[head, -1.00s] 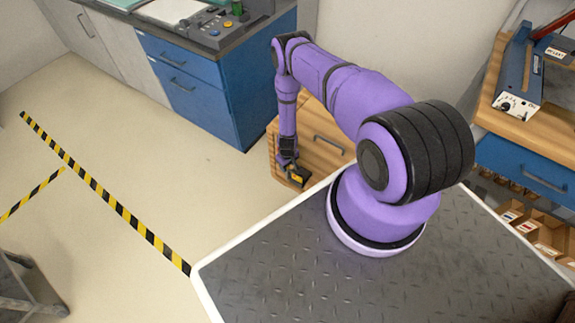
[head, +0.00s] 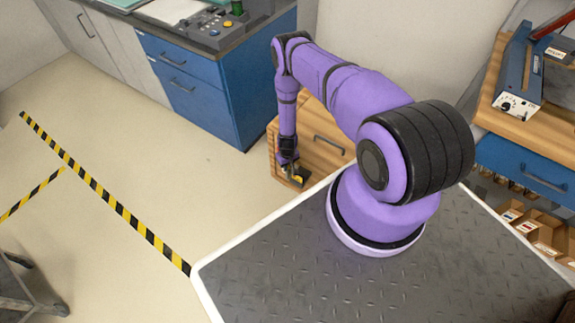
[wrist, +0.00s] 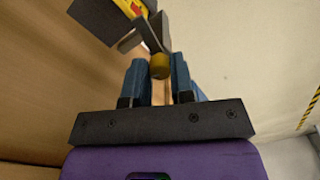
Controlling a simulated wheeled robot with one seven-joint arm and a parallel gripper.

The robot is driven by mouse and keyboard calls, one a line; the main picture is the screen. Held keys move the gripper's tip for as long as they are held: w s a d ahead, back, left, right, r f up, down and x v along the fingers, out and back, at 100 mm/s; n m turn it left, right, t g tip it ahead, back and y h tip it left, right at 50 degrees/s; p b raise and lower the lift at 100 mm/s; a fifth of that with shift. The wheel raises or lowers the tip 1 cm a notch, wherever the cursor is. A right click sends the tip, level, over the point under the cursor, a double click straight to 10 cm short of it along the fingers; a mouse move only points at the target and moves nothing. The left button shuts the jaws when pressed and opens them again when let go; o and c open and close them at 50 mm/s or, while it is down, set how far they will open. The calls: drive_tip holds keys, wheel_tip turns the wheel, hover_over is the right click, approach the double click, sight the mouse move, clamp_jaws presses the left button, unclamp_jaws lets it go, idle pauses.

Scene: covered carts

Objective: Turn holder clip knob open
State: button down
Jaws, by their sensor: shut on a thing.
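In the wrist view, a small yellow knob (wrist: 159,67) sits between the tips of the two blue fingers of my gripper (wrist: 160,72). My gripper is shut on it. Beyond the knob are thin grey clip plates (wrist: 135,38) and a dark block with a yellow and red label (wrist: 131,7), partly cut off by the top edge. In the head view, my gripper (head: 291,167) hangs low beside the wooden drawer unit. A dark and yellow piece (head: 298,179) shows at its tip; the knob itself is too small to make out there.
The wooden drawer unit (head: 325,145) stands close beside my gripper; its face fills the left of the wrist view. A blue cabinet (head: 190,98) stands behind. A wooden bench (head: 545,125) is at right.

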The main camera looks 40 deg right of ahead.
drive_tip(key=m, duration=1)
drive_tip(key=shift+m, duration=2.2)
drive_tip(key=c, duration=1)
unclamp_jaws()
drive_tip(key=shift+r, duration=0.1)
wheel_tip(320, 180, up, 11)
drive_tip(key=shift+f, duration=0.2)
